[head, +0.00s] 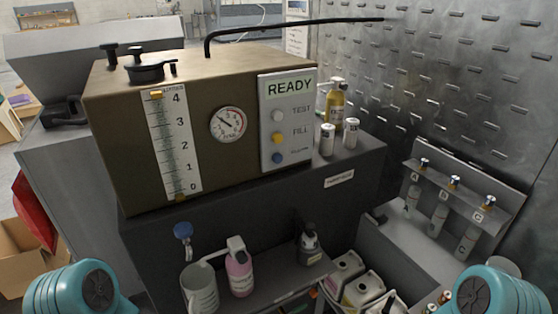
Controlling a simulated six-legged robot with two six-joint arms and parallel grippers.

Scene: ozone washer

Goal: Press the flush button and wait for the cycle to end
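The brown washer unit (200,115) stands on a dark cabinet in the middle of the head view. Its light panel (287,120) has a green display (290,88) reading READY. Below it are a white button (277,115) labelled TEST, a yellow button (276,138) labelled FILL and a blue button (277,158). The blue button's label is too blurred to read surely. Nothing touches or covers the buttons. Only teal parts of my two arms show at the bottom left and right corners. Neither gripper is in view.
A level scale (174,140) and a round gauge (228,124) are left of the panel. A yellow bottle (335,105) and small vials (327,140) stand right of the unit. A lower shelf holds a pink bottle (240,272) and a jug (199,288). Space before the panel looks clear.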

